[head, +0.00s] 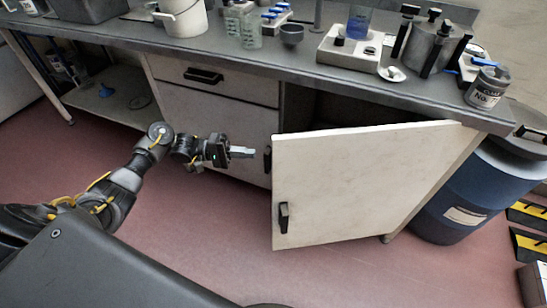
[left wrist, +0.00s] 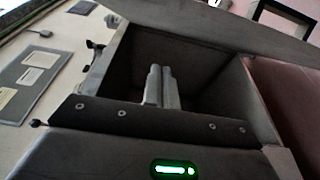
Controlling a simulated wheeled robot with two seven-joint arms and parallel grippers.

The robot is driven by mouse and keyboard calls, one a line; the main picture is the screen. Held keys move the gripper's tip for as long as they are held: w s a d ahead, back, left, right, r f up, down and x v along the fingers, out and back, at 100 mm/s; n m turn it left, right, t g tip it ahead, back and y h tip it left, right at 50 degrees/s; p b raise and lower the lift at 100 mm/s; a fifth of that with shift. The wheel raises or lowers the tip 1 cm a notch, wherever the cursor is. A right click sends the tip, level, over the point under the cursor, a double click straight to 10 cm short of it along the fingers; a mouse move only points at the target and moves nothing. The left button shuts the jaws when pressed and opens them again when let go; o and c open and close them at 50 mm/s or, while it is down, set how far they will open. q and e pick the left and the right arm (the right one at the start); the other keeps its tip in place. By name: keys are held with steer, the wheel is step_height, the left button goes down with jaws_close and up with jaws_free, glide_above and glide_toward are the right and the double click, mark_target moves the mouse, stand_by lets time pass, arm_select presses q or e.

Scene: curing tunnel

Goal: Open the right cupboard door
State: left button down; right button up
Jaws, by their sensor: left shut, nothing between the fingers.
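The right cupboard door (head: 365,185) is a pale panel standing partly open, swung out from the bench front with its free edge on the left. Its black handle (head: 284,217) is low near that edge. My left gripper (head: 243,152) is shut and empty, left of the door's free edge and close to the black handle (head: 267,158) of the neighbouring front; I cannot tell whether it touches anything. In the left wrist view its closed fingers (left wrist: 162,87) show against a dark open cavity. My right gripper is not in view.
A drawer with a black handle (head: 203,76) is above the closed left front. The worktop (head: 255,62) carries a white bucket (head: 182,17), beakers and instruments. A blue drum (head: 462,195) stands right of the bench. The red floor (head: 190,225) before the door is clear.

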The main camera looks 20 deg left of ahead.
mark_target(282, 167)
arm_select(q)
steer(key=shift+s+d+p, duration=0.15)
steer(key=shift+d+p, duration=0.1)
steer(key=shift+d, duration=2.65)
steer(key=shift+s+d+p, duration=0.1)
steer(key=shift+d+p, duration=0.1)
steer(key=shift+d, duration=2.7)
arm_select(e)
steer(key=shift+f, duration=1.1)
